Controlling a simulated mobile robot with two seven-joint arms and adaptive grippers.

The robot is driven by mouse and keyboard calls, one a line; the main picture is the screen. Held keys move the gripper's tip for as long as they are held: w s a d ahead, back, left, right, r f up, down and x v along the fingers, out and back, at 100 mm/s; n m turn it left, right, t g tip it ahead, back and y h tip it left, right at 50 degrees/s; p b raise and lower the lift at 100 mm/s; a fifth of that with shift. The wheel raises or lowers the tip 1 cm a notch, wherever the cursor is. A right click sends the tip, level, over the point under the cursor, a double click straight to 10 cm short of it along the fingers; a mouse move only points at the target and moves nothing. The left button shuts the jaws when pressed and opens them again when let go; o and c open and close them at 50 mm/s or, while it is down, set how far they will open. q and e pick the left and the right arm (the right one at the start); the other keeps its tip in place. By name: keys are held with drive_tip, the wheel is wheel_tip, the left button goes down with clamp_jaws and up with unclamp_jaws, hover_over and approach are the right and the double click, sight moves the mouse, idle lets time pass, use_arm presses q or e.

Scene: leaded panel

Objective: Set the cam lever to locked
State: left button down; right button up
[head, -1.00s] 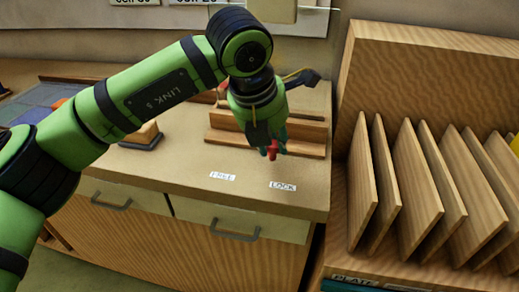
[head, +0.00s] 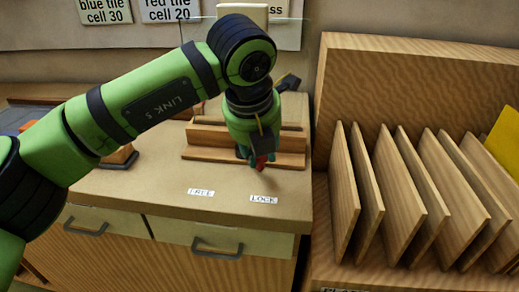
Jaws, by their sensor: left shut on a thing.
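The cam lever shows as a small red piece (head: 260,162) at the front of a wooden fixture (head: 207,154) on the cabinet top. My left gripper (head: 255,158) comes down over it from above and is shut on it; its fingers and wrist hide most of the lever. On the counter in front are two labels, FREE (head: 201,192) at left and LOCK (head: 263,199) at right. The red tip is above the LOCK label, nearer to it than to FREE. Whether the lever is fully at its end cannot be seen. My right gripper is not in view.
A wooden rack (head: 420,62) with several upright boards stands close on the right, and a yellow sheet (head: 503,142) shows at its far end. A wooden block on a dark base (head: 120,160) sits left, partly behind my arm. The counter's front strip is clear.

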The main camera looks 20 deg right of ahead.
use_arm(q)
drive_tip(key=c, duration=1)
unclamp_jaws()
drive_tip(key=shift+w+r, duration=0.2)
drive_tip(key=shift+r, duration=0.15)
drive_tip(key=shift+f, duration=0.15)
drive_tip(key=shift+s, duration=0.1)
drive_tip(key=v, duration=1.2)
